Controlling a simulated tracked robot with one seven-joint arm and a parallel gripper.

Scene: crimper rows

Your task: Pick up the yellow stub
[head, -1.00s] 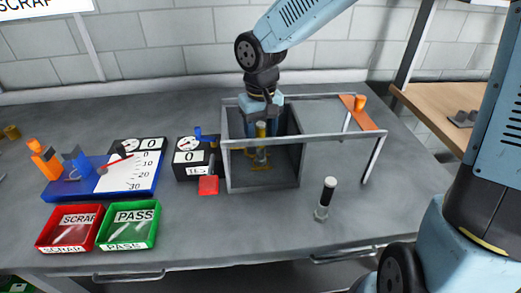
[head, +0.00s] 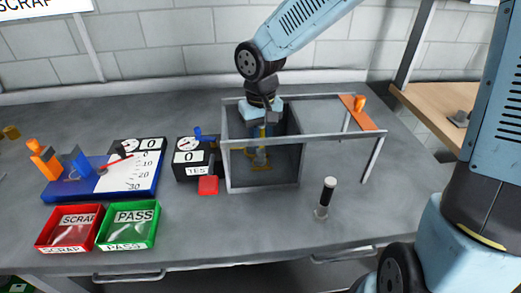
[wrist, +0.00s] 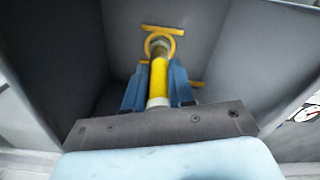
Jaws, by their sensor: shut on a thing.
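The yellow stub (wrist: 158,80) stands between the two blue fingers of my gripper (wrist: 154,88) in the wrist view, with a metallic nut-like end at its far tip. The fingers are shut on it. A yellow ring marking lies around or just behind that tip on the grey floor. In the head view my gripper (head: 262,132) reaches down into the open grey box (head: 240,178), and the stub (head: 262,133) shows only as a small yellow patch there. Whether the stub touches the box floor I cannot tell.
A rail frame (head: 330,137) with an orange plate (head: 357,112) extends right of the box. A black post with a white top (head: 328,192) stands in front. Gauges, a red tray (head: 70,246) and a green tray (head: 148,232) are left.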

